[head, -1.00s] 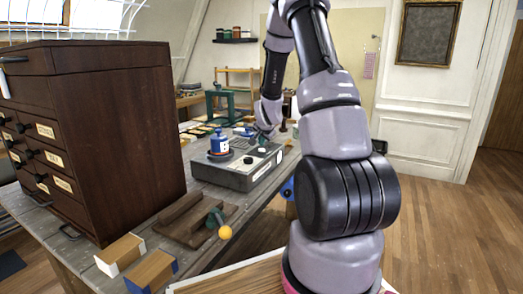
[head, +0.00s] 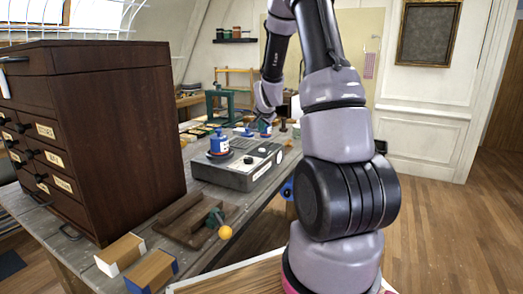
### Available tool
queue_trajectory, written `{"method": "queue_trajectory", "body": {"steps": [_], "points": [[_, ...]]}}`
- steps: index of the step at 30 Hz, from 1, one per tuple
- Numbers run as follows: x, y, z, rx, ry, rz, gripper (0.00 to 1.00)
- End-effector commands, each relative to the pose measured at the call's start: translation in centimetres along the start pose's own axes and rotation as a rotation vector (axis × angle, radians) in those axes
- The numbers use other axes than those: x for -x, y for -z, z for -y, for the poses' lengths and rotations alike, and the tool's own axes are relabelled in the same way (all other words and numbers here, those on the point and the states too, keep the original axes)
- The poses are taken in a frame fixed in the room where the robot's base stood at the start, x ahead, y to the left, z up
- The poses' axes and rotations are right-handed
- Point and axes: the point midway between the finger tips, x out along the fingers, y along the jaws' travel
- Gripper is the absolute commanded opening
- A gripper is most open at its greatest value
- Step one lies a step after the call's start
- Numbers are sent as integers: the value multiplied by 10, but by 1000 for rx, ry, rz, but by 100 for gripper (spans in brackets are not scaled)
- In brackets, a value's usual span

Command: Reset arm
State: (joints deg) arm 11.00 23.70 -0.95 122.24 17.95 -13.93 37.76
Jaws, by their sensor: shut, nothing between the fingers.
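My arm rises at the right of the head view and bends down over the bench. My gripper (head: 264,121) is small at its end, shut and empty, above the far part of the grey box (head: 230,178). A small blue item shows just below the gripper; I cannot tell whether they touch. A blue and white bottle (head: 219,144) stands upright on a dark round plate on the grey box, left of the gripper.
A dark wooden drawer cabinet (head: 120,130) fills the left. A brown wooden tray (head: 190,222), an orange ball (head: 225,232) and two wooden blocks (head: 121,254) lie at the front. A green frame (head: 222,106) stands behind. Open floor is at the right.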

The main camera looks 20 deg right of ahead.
Motion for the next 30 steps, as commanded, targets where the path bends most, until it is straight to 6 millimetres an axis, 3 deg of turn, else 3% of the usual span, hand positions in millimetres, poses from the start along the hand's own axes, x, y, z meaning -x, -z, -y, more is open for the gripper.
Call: {"method": "queue_trajectory", "body": {"steps": [17,20,23,30], "points": [[5,3,3,1,0,1,0],[15,3,8,8,6,7,0],[44,1,20,36,19,29,0],[167,-22,45,170,65,130,0]]}}
